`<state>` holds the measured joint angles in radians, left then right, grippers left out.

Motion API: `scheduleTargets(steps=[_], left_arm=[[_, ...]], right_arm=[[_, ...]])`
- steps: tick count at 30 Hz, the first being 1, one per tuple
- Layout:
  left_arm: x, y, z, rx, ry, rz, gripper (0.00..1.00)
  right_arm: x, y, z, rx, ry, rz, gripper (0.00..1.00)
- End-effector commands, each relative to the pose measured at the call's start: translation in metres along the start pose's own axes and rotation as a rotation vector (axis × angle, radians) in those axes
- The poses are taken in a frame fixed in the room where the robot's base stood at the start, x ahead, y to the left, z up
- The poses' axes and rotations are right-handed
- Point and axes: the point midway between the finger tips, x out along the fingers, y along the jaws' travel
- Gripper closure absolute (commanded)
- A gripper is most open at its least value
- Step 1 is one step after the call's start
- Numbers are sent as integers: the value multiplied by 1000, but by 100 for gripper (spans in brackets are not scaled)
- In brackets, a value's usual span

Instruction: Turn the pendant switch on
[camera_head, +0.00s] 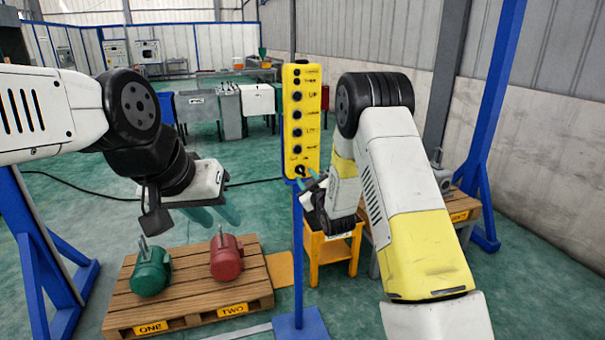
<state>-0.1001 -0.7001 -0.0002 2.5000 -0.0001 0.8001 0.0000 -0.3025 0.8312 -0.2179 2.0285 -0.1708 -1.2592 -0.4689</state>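The yellow pendant (300,120) stands upright on a blue post (298,250) in the middle of the view. It carries a column of several black buttons, with a dark switch (300,170) at its bottom end. My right gripper (308,180) is at the pendant's lower end, its teal fingertips close to the switch; whether they touch it I cannot tell. The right gripper's opening is partly hidden by its own wrist. My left gripper (215,214) hangs left of the post, above the pallet, with two teal fingers apart and nothing between them.
A wooden pallet (190,300) holds a green motor (151,270) and a red motor (226,257). A yellow stool (332,256) stands behind the post. Blue frame legs (488,170) rise at both sides.

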Motion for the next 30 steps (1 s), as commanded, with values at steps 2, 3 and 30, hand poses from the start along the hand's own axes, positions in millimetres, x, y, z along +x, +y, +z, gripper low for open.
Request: scheduleTargets(steps=[2, 3, 30], left_arm=[[0, 0, 0, 0, 0, 0, 64], [0, 0, 0, 0, 0, 0, 64], [0, 0, 0, 0, 0, 0, 64]], right_arm=[[14, 0, 0, -1, 1, 0, 66], [20, 0, 0, -1, 0, 0, 66], [47, 0, 0, 1, -2, -1, 100]])
